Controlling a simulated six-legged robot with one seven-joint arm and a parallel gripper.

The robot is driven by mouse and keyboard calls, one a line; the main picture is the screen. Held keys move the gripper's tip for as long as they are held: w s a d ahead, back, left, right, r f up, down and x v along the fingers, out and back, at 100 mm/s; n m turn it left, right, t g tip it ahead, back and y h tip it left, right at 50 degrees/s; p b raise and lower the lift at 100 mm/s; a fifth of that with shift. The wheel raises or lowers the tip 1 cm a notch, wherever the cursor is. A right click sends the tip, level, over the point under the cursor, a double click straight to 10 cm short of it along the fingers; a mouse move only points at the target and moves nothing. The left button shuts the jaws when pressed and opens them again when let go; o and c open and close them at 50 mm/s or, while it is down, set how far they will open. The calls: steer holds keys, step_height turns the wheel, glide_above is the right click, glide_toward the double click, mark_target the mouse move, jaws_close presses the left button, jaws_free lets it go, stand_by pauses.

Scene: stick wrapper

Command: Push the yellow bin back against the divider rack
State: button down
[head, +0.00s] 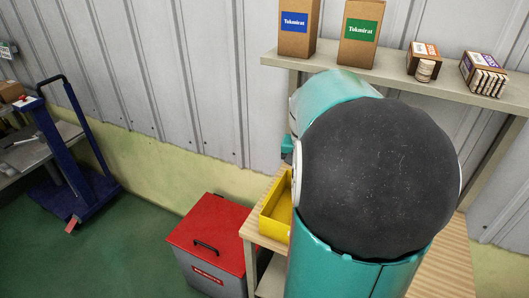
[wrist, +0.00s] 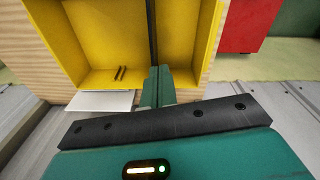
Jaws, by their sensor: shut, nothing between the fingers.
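The yellow bin (head: 276,208) sits on a wooden-topped bench in the head view, partly hidden by my arm. In the wrist view the yellow bin (wrist: 190,45) fills the upper middle, and I see into it. Two short dark marks show on its inside. My gripper (wrist: 159,72) is shut and empty, its teal fingers overlapping the near edge of the bin in the picture. I cannot tell whether they touch it. A thin dark upright strip runs above the fingers across the bin. My arm hides the gripper in the head view. I cannot make out the divider rack.
A white flat piece (wrist: 100,101) lies beside the bin. A grey box with a red lid (head: 212,232) stands left of the bench (head: 262,240). A wall shelf (head: 395,72) holds several cartons behind my arm. A blue trolley (head: 65,160) stands far left; green floor between is clear.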

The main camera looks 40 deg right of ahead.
steer(key=s+d+f+m+y, duration=0.1)
steer(key=s+d+f+m, duration=0.2)
steer(key=d, duration=0.4)
steer(key=shift+n, duration=0.4)
steer(key=f, duration=0.6)
steer(key=s+f, duration=0.1)
steer(key=f, duration=0.2)
steer(key=shift+a+f, duration=0.1)
steer(key=shift+f, duration=0.1)
steer(key=shift+w+d+f, duration=0.1)
steer(key=shift+w+d, duration=0.15)
steer(key=shift+d, duration=0.35)
steer(key=shift+w+d, duration=0.25)
steer(key=shift+d, duration=0.35)
steer(key=shift+w+d, duration=0.3)
steer(key=shift+d, duration=0.4)
steer(key=shift+w+d, duration=0.35)
steer(key=shift+d, duration=0.5)
steer(key=shift+w+d, duration=0.4)
steer(key=shift+d, duration=0.5)
steer(key=shift+w+d, duration=0.35)
steer(key=shift+d, duration=0.5)
